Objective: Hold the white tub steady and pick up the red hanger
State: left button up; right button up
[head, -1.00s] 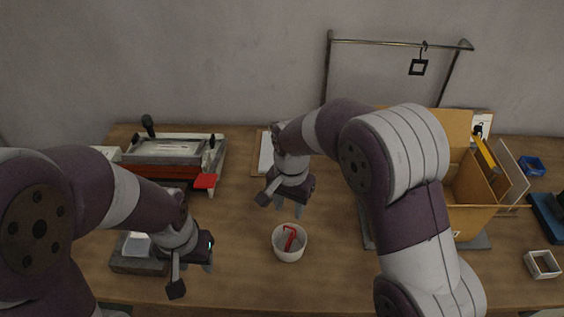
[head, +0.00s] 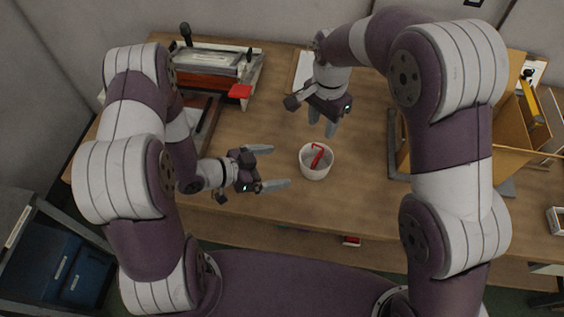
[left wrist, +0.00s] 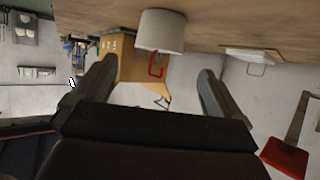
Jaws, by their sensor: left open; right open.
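The white tub (head: 315,171) stands upright on the wooden table in front of me. The red hanger (head: 317,155) leans inside it, its upper part above the rim. My left gripper (head: 277,168) is open and empty, just left of the tub, its fingers pointing at it and apart from it. In the left wrist view the tub (left wrist: 161,31) and the red hanger (left wrist: 155,66) appear upside down between and beyond the open fingers (left wrist: 155,85). My right gripper (head: 322,130) is open and empty, pointing down above the table behind the tub.
A press-like device with a red tab (head: 239,91) stands at the back left. A cardboard box (head: 478,130) is on the right, with a dark frame (head: 397,150) beside it. A white sheet on a board (head: 304,68) lies behind my right gripper. The table front near the tub is clear.

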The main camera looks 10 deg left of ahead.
aim_at(309, 163)
pick_arm(q)
jog(key=x, duration=1.2)
jog(key=c, duration=0.7)
